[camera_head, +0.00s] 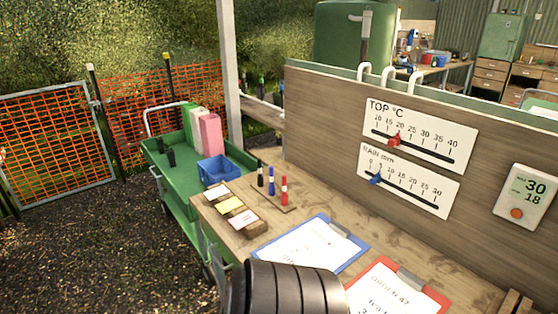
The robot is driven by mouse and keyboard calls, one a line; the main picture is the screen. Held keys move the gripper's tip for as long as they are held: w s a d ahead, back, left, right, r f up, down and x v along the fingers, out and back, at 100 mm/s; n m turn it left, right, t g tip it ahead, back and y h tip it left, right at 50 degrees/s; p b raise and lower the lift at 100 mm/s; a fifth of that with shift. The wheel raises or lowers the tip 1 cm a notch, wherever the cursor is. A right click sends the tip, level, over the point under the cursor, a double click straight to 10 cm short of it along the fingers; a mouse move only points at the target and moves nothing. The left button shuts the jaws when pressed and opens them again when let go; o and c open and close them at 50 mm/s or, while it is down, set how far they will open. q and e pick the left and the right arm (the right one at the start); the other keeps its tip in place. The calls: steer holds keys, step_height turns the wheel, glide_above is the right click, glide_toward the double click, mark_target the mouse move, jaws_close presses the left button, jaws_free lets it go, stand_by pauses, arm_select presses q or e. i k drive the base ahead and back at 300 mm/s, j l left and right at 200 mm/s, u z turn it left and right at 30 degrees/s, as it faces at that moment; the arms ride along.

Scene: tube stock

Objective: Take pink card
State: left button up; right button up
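A small pale card or card stack (244,218) with red marks, perhaps pinkish, lies at the front of a row on the wooden table. A yellow one (230,205) and a whitish one (217,193) lie behind it in the row. A tall pink slab (210,136) stands upright on the green cart, beside white and green ones. I cannot tell from this view which thing is the pink card. Neither gripper's fingers are in view. A dark ribbed part, apparently of my arm, covers the bottom middle.
Black, blue and red markers (284,190) stand right of the card row. A blue clipboard (346,262) and a red clipboard (440,296) lie on the table (290,219). A blue bin (216,171) sits on the green cart (177,187). A wooden panel with sliding scales (320,115) rises behind the table.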

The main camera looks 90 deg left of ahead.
mark_target(241, 221)
steer(key=u, duration=1.95)
